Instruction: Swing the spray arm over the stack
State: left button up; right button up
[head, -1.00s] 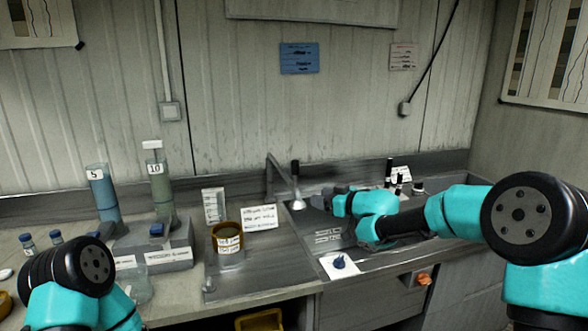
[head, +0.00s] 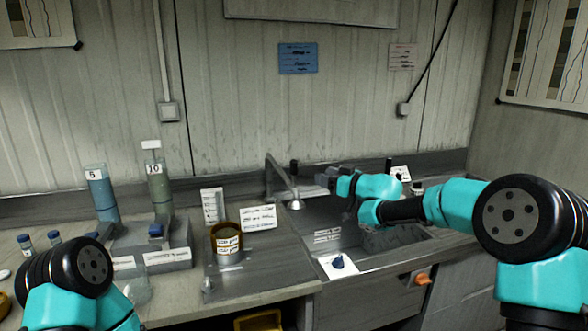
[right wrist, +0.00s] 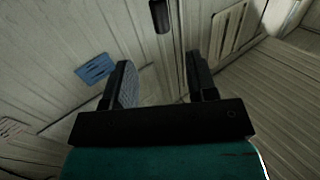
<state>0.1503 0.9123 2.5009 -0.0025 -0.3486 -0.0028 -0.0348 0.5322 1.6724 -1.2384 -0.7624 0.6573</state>
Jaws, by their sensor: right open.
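The spray arm (head: 280,177) is a grey tube at the back left of the sink, with its nozzle (head: 295,204) hanging over the sink's left edge. A black upright handle (head: 294,166) stands near its end. The stack (head: 227,244), labelled pieces in an amber rim, stands on the counter left of the nozzle. My right gripper (head: 323,179) is open and empty, just right of the handle. In the right wrist view the fingers (right wrist: 160,88) are apart, and a dark upright piece (right wrist: 159,17), apparently the handle, shows beyond them. My left gripper is out of view.
A small card (head: 258,218) stands between stack and sink. A blue knob (head: 338,262) sits on a white plate at the sink's front. Several dark-topped items stand at the sink's back right. Blue and green cylinders (head: 160,188) stand at left.

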aim_at(294, 172)
jog(key=x, duration=1.3)
grip_shut()
